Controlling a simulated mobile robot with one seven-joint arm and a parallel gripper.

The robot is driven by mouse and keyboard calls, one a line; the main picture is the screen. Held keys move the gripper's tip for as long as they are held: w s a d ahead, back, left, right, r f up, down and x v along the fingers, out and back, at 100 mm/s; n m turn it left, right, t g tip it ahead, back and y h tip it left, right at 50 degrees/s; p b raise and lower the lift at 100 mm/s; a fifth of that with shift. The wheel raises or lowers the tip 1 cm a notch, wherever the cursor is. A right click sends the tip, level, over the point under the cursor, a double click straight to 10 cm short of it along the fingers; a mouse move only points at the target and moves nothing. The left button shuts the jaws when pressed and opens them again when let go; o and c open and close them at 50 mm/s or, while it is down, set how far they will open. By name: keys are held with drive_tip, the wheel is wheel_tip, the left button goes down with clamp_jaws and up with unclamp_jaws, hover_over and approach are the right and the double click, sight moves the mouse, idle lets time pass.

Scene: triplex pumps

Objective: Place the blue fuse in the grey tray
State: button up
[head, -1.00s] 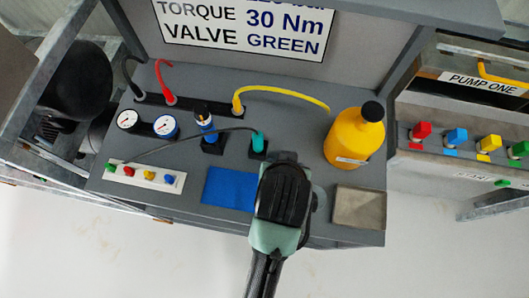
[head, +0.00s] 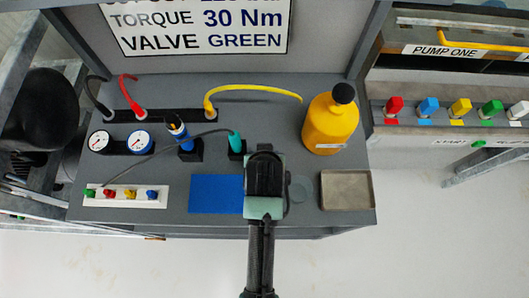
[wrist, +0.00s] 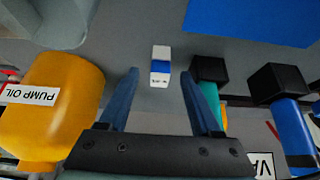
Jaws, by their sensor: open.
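The blue fuse (wrist: 160,66), a small white block with a blue band, lies on the grey bench top in the wrist view, ahead of and between my fingertips. My gripper (wrist: 160,80) is open, with nothing held between its fingers. In the head view my gripper (head: 264,160) is over the bench, right of the blue mat, and hides the fuse. The grey tray (head: 347,206) is a shallow, empty square at the bench's front right corner, right of my gripper.
A yellow pump oil bottle (head: 328,128) stands behind the tray. A teal-handled tool (head: 235,142) and a blue-handled tool (head: 177,130) stand in black holders to the left. A blue mat (head: 214,194) lies left of my gripper.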

drive_tip(key=shift+x, duration=1.4)
clamp_jaws()
